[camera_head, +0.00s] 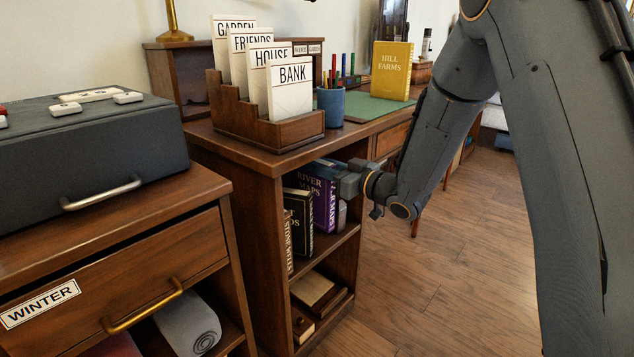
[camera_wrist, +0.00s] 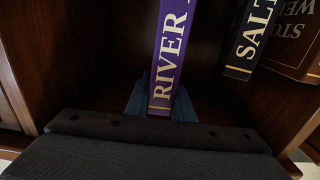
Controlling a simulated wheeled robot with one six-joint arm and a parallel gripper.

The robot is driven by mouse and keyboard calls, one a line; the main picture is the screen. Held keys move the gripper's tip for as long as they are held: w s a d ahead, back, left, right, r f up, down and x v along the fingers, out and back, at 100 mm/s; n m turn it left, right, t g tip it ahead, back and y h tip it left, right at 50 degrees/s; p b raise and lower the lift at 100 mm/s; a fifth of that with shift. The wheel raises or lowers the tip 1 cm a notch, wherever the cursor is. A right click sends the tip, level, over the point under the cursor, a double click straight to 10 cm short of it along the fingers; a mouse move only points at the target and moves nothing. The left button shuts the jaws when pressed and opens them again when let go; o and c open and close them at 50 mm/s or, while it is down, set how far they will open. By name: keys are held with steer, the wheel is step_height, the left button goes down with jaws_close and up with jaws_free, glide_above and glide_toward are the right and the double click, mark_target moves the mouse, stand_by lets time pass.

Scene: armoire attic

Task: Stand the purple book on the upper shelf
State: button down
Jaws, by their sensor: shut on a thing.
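The purple book (camera_head: 321,194), with "RIVER MAPS" in gold on its spine, stands upright inside the upper compartment of the bookcase at the desk's end. My gripper (camera_head: 343,187) reaches into that compartment from the right and is shut on the book. In the wrist view the purple spine (camera_wrist: 171,55) rises between my two fingers (camera_wrist: 160,103). The upper shelf board (camera_head: 325,248) lies below the book. Whether the book's bottom edge touches the board is hidden.
A black book (camera_head: 298,222), "SALT" in the wrist view (camera_wrist: 250,38), stands left of the purple book, with a brown book (camera_wrist: 297,42) beyond. Books lie on the lower shelf (camera_head: 318,291). A letter rack (camera_head: 268,130) and blue cup (camera_head: 331,105) stand on the desk above. Floor to the right is clear.

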mark_target(317, 180)
step_height(317, 180, down, 4)
steer(key=shift+f+b, duration=0.15)
steer(key=shift+b, duration=0.85)
steer(key=shift+w+a+f, duration=0.1)
steer(key=shift+w+a, duration=0.05)
steer(key=c, duration=1.5)
jaws_free()
steer(key=shift+f, duration=0.1)
steer(key=shift+c, duration=0.2)
